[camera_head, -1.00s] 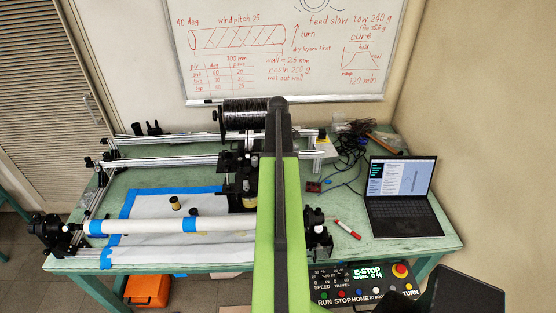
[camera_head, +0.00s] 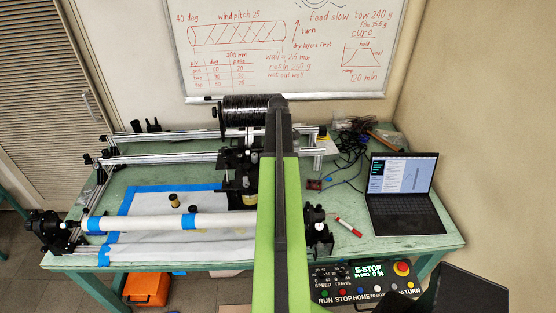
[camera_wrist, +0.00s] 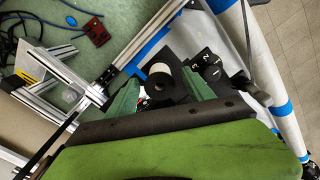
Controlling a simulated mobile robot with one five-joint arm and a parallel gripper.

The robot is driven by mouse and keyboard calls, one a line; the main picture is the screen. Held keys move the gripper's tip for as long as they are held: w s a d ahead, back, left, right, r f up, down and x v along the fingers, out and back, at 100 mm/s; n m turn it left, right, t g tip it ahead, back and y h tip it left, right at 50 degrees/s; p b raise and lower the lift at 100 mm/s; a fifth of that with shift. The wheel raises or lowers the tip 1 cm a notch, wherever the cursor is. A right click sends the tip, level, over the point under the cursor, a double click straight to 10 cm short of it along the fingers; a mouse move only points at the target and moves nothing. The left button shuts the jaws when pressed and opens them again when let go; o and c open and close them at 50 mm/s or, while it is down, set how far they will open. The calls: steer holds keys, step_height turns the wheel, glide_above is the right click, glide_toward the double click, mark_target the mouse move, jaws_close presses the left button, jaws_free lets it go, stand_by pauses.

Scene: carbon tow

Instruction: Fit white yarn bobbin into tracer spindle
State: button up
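In the wrist view a small cylinder with a white top, probably the white yarn bobbin (camera_wrist: 160,70), shows beyond and between my fingers, against dark carriage parts. Whether it sits in the tracer spindle, I cannot tell. My gripper (camera_wrist: 159,80) has its two green fingers spread wide apart, with visible gaps to the cylinder. In the head view my green arm hides the gripper and the bobbin. The black winder carriage (camera_head: 238,160) stands just left of the arm.
A long white mandrel (camera_head: 150,223) crosses the table front. Two small dark bobbins stand on the white sheet (camera_head: 150,201). A large black tow spool (camera_head: 245,107) is at the back. A laptop (camera_head: 405,195), red marker (camera_head: 348,228) and cables (camera_head: 350,150) lie to the right.

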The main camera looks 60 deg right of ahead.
step_height(320, 180, up, 12)
steer(key=p, duration=1.2)
